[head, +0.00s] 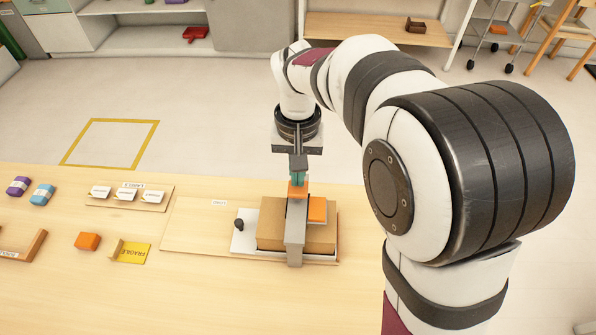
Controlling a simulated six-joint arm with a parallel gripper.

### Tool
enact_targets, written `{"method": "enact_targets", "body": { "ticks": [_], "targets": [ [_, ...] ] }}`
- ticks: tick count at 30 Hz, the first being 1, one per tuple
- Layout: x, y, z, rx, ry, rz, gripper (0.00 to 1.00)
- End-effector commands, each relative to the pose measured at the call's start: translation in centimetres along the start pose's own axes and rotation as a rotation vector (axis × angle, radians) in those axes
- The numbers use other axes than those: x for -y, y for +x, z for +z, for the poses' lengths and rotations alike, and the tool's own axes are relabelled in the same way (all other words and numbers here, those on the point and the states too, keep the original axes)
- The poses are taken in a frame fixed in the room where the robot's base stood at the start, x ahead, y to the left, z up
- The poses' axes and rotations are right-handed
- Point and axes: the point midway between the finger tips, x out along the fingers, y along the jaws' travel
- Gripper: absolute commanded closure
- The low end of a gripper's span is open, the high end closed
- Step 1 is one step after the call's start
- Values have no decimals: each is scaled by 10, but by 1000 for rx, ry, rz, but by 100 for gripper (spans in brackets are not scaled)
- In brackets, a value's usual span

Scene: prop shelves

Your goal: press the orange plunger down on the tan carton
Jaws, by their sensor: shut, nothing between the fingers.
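The tan carton (270,222) lies on a pale base plate (243,241) on the table. A grey arm-like bar (296,236) spans over the carton. The orange plunger (298,191) shows at the far end of the bar, directly below my gripper. My gripper (299,180) is shut and empty, pointing down, its teal fingertips right at the plunger's top in the picture. I cannot tell whether they touch it. A flat orange piece (317,209) lies on the carton, right of the bar. The bar hides part of the carton.
A small dark knob (239,224) stands on the plate's left. Further left are a label board (128,204), an orange block (88,241), a yellow FRAGILE card (132,253), and purple (18,186) and blue (41,194) items. The front table area is clear.

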Motion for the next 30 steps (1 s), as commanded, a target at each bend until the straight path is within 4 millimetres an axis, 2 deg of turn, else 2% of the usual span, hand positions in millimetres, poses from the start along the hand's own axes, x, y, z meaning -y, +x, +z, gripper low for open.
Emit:
{"method": "enact_targets", "body": {
  "ticks": [30],
  "targets": [
    [0, 21, 0, 0, 0, 1, 100]
  ]
}}
